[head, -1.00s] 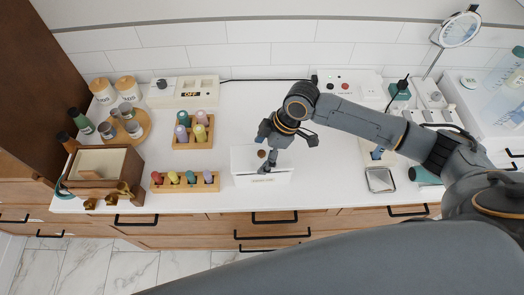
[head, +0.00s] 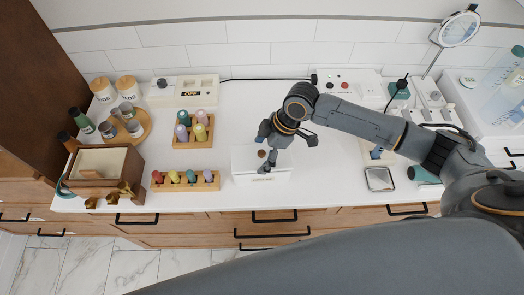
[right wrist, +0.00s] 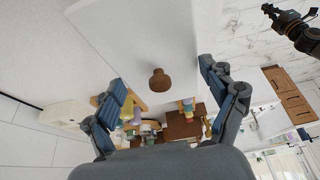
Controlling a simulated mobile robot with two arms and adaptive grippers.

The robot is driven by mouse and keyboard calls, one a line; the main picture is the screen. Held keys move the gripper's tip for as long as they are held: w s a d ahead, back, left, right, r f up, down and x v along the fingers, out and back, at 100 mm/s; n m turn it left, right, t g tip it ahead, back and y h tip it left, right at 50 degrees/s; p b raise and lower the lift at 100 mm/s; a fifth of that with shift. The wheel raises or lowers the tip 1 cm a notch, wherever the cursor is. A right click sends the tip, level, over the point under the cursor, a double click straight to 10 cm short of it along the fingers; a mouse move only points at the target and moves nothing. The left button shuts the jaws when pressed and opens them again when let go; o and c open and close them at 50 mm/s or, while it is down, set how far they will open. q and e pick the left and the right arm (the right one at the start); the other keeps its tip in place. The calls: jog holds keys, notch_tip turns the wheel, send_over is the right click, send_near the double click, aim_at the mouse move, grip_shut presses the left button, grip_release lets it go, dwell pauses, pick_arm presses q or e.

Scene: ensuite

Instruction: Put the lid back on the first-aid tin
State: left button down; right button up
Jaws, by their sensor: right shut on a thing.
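Racks of coloured bottles (head: 185,181) stand left of the tin, with another rack (head: 193,130) behind. A brown wooden box (head: 103,170) is farther left. A small square tray (head: 379,179) lies to the right. The counter behind the tin is mostly clear.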

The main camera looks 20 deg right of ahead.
jog(key=shift+f, duration=0.4)
dwell(0.3)
jog(key=shift+f, duration=0.15)
dwell(0.5)
jog(key=o, duration=1)
jog(key=shift+c, duration=0.2)
jog(key=shift+p, duration=0.3)
notch_tip(320, 180, up, 5)
jog(key=p, duration=0.5)
jog(key=shift+r+p, duration=0.3)
jog(key=shift+r, duration=0.7)
